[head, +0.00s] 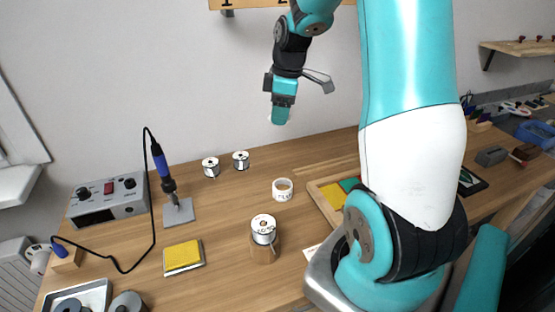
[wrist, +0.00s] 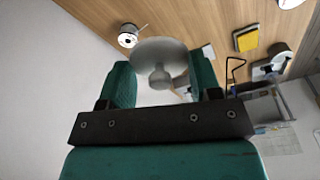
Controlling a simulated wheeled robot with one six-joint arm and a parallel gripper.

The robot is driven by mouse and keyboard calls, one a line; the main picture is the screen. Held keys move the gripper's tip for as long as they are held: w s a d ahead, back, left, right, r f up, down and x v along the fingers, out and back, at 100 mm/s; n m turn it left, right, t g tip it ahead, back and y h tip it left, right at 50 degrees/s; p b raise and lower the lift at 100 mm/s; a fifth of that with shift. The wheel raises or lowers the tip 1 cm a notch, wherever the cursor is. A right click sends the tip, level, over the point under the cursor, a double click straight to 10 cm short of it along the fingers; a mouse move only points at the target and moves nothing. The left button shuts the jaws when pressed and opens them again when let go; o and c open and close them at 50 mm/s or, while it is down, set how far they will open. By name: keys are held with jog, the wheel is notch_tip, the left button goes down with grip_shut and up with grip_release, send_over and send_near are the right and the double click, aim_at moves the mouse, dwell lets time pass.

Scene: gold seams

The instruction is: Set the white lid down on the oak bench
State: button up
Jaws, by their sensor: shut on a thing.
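The white lid (wrist: 160,58) is round with a knob and sits between the two teal fingers of my gripper (wrist: 160,85) in the wrist view. My gripper is shut on it. In the head view my gripper (head: 280,116) hangs above the back of the bench, in front of the pale wall; the lid is hard to make out there. The oak bench (head: 222,220) spans the head view, and its wood also shows at the top of the wrist view (wrist: 190,16). The lid is held clear of the bench.
Two small spools (head: 211,167) stand at the back, with a white tape roll (head: 282,189) nearby. A spool on a wooden block (head: 264,238), a yellow pad (head: 183,257) and a soldering station (head: 108,200) stand nearer. A wooden tray (head: 323,198) lies right. Bare wood lies between them.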

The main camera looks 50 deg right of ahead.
jog(key=b, duration=0.4)
send_over(271, 171)
notch_tip(271, 171, down, 3)
jog(key=f+p, duration=0.1)
jog(key=f, duration=0.9)
jog(key=f+p, duration=0.1)
jog(key=f, duration=0.8)
jog(key=shift+d+f+p, duration=0.2)
jog(key=shift+f+p, duration=0.15)
jog(key=shift+f, duration=0.1)
jog(key=shift+f, duration=0.15)
jog(key=o, duration=0.9)
jog(key=shift+r, duration=0.2)
